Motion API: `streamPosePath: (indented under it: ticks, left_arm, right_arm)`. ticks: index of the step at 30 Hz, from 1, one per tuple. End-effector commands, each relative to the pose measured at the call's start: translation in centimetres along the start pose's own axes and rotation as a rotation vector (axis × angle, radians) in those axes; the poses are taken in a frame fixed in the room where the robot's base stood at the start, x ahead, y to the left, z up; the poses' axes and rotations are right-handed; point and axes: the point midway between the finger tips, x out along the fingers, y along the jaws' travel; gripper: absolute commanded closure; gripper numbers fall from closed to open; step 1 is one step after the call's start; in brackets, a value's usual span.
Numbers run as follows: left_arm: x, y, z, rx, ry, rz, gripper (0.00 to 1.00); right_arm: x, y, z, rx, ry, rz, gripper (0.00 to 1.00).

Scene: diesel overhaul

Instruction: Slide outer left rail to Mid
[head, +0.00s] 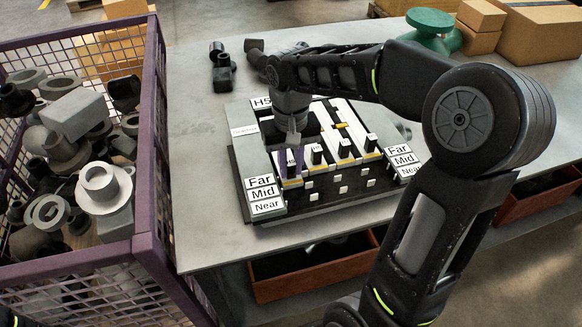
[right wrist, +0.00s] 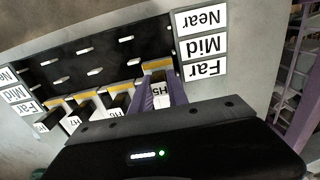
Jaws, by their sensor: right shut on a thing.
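The slide board (head: 330,203) lies on the table, with Far, Mid and Near labels (head: 262,193) at its left and right. The outer left rail (head: 291,184) has a yellow front band and an H5 tag (right wrist: 158,101). Its band lies between the Far and Mid lines, closer to Mid. The neighbouring rails (head: 345,160) have their bands about level with Far. My right gripper (head: 291,160) is shut at the outer left rail's upright handle; its purple fingers (right wrist: 160,95) straddle it in the right wrist view and partly hide it. My left gripper is not in view.
A purple mesh crate (head: 148,150) of metal parts stands left of the table. Dark fittings (head: 222,75) lie behind the board. A green part (head: 432,25) and cardboard boxes (head: 540,30) are at the back right. The table's front left (head: 215,240) is clear.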

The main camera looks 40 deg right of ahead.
Motion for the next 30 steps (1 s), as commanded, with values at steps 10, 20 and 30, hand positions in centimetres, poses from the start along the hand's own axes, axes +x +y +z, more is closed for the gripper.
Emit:
streamPosePath:
  ticks: [10, 20, 30]
  left_arm:
    - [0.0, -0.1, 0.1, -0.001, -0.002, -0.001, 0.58]
    - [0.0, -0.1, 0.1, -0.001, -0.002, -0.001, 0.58]
    - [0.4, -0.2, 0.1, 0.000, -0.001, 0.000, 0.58]
  right_arm:
    - [0.3, 0.0, 0.2, 0.000, -0.006, 0.000, 0.69]
    - [0.3, 0.0, 0.2, 0.000, -0.007, 0.000, 0.58]
    - [-2.2, -0.1, 0.1, -0.001, -0.002, -0.001, 0.58]
